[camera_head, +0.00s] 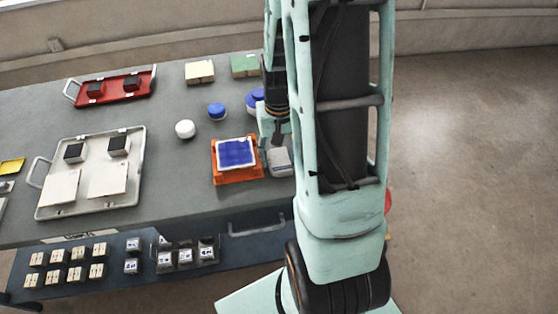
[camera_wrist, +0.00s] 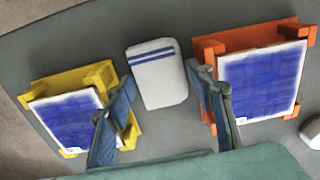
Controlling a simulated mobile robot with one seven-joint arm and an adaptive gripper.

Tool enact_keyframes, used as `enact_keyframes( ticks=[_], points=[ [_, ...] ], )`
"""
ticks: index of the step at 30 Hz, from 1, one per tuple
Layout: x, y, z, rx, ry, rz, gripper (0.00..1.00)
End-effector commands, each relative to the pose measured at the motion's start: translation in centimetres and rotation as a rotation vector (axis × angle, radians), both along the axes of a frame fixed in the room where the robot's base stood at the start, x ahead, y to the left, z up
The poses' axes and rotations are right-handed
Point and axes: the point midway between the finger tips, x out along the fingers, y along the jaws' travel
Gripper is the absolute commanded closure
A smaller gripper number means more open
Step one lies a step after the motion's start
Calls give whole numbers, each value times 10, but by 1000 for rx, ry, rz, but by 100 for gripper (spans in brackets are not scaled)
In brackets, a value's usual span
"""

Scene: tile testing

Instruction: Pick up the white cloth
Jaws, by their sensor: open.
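The white cloth (camera_wrist: 157,75) is a folded, rounded rectangle with two blue stripes near its far end. It lies flat on the grey table between a yellow stand and an orange stand. In the head view the cloth (camera_head: 280,162) shows just right of the orange stand, partly covered by my arm. My gripper (camera_wrist: 163,92) is open and empty in the wrist view, with one finger towards each side of the cloth. Its height above the cloth is hard to tell. In the head view my gripper (camera_head: 276,136) is mostly hidden by my arm.
The orange stand (camera_wrist: 257,36) and yellow stand (camera_wrist: 72,79) each hold a blue tile, close outside my fingers. White and blue round containers (camera_head: 185,129) (camera_head: 217,111) stand behind left. A grey tray (camera_head: 126,203) and red tray (camera_head: 113,88) lie further left.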

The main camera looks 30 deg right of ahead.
Motion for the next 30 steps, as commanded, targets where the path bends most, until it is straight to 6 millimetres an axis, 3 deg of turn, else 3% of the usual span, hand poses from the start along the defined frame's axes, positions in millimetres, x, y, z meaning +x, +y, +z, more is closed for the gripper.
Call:
enact_keyframes(
  ticks=[8, 15, 25, 30],
  points=[
    [0, 0, -4, 0, -1, 0, 51],
    [0, 0, -4, 0, -1, 0, 74],
    [1, 0, 0, -1, -3, 0, 74],
    [2, -1, 14, -2, -6, 0, 74]
  ],
)
